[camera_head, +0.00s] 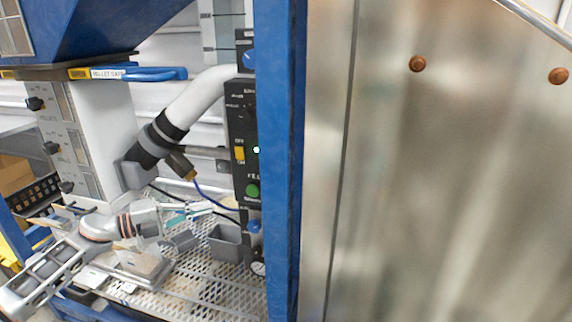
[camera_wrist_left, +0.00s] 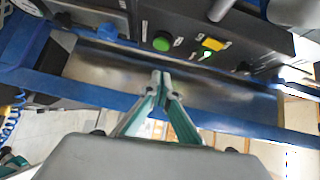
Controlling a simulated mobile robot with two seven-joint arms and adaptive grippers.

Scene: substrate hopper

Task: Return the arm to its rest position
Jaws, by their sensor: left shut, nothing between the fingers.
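My left arm comes in from the lower left in the head view. Its gripper (camera_head: 205,209) points right, with teal and grey fingers, in front of the control panel and above the perforated deck. In the left wrist view the fingertips of this gripper (camera_wrist_left: 161,76) meet and hold nothing. Beyond them is the black control panel (camera_head: 243,140) with a green button (camera_head: 252,190) and a yellow switch (camera_head: 239,153). The green button (camera_wrist_left: 162,42) and yellow switch (camera_wrist_left: 212,45) also show in the left wrist view. My right gripper is not identifiable in either view.
A blue post (camera_head: 281,150) and a large metal panel (camera_head: 450,170) fill the right. A white pipe (camera_head: 195,103) slopes behind my left gripper. A small grey bin (camera_head: 226,242) sits on the perforated deck (camera_head: 205,287). A blue handle (camera_head: 155,74) juts out above.

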